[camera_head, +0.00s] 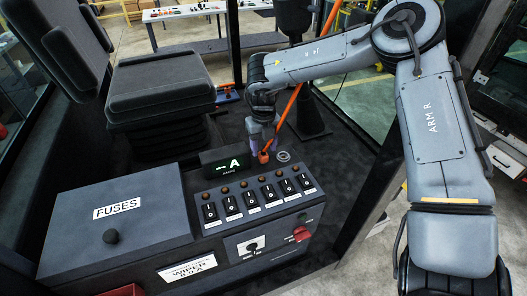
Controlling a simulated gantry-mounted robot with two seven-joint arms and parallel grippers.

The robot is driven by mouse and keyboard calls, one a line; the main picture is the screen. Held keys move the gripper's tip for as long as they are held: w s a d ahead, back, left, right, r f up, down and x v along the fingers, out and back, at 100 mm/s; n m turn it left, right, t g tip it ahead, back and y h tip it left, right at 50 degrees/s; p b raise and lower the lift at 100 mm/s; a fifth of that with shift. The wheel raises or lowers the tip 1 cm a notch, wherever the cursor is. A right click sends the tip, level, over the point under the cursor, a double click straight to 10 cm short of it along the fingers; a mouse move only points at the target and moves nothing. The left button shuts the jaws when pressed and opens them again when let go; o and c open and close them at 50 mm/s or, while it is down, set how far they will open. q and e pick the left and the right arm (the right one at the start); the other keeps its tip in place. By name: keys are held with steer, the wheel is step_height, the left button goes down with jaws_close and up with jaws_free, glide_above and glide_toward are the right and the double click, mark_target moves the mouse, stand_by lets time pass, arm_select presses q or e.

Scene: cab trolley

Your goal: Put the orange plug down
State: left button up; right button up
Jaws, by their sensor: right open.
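The small orange plug (263,157) is at the back right of the dark control console (225,250), beside the display. It appears to rest on the console top, though contact is too small to tell for certain. My right gripper (262,149) points down from above, directly over the plug. Its jaws are open, with the fingertips close around or just above the plug; I cannot tell which. The fingers partly hide the plug's upper part. My left gripper is not in view.
A round grey ring (283,156) lies just right of the plug. The display (225,166) and a row of switches (250,200) are nearby. A fuse box lid (120,230) fills the console's left. A slanting orange bar (293,103) passes behind my arm. A black seat (160,85) stands behind.

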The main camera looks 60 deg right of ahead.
mark_target(264, 154)
step_height(264, 154, up, 9)
stand_by(0.4)
steer(key=shift+r, duration=0.1)
